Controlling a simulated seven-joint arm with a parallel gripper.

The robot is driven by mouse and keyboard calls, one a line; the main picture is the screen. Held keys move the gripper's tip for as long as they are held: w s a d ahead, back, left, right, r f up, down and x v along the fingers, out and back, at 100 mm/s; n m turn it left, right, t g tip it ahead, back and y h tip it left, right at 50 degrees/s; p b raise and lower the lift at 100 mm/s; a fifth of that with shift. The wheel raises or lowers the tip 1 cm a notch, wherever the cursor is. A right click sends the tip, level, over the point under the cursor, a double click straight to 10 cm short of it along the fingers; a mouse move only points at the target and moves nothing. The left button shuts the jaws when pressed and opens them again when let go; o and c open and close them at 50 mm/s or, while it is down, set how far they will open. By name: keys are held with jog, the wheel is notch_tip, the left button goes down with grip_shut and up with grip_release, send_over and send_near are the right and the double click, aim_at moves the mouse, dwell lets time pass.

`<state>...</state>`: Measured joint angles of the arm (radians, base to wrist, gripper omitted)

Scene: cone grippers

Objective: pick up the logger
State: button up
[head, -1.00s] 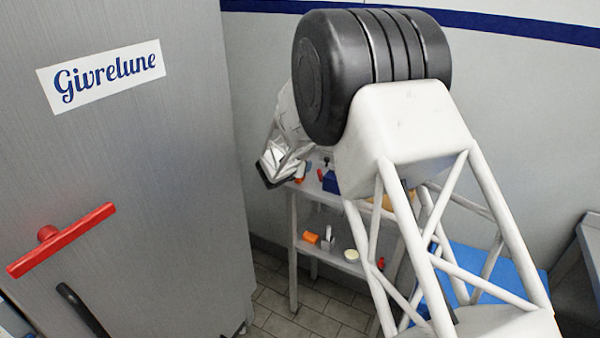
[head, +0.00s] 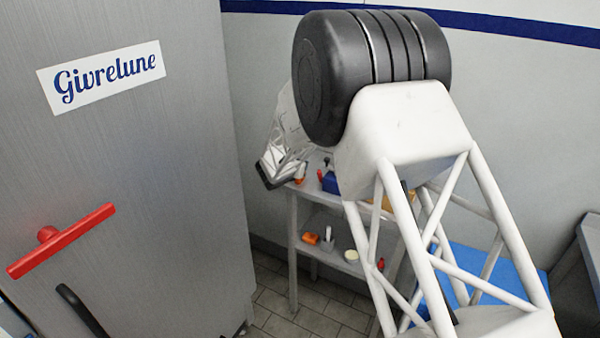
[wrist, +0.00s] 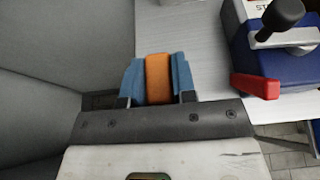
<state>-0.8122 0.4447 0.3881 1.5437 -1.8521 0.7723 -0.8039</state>
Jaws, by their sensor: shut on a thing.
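An orange block (wrist: 158,78), which I take to be the logger, sits between the two blue fingers of my gripper (wrist: 159,82) in the wrist view. The fingers press on its left and right sides, so my gripper is shut on it. It is at the left edge of a light grey tabletop (wrist: 205,50); I cannot tell whether it touches the top.
A blue and white device (wrist: 280,60) with a black knob and red lever (wrist: 256,86) stands to the right on the tabletop. The lower shelf (head: 330,262) holds several small things. A grey cabinet (head: 130,200) with a red handle (head: 62,240) fills the left.

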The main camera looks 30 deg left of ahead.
jog(key=shift+r, duration=0.1)
jog(key=shift+r, duration=1.4)
jog(key=shift+s+r, duration=0.1)
jog(key=shift+r, duration=0.25)
jog(key=s+d+r, duration=0.1)
jog(key=s+d, duration=0.9)
jog(key=s, duration=0.2)
jog(key=shift+s+r, duration=0.15)
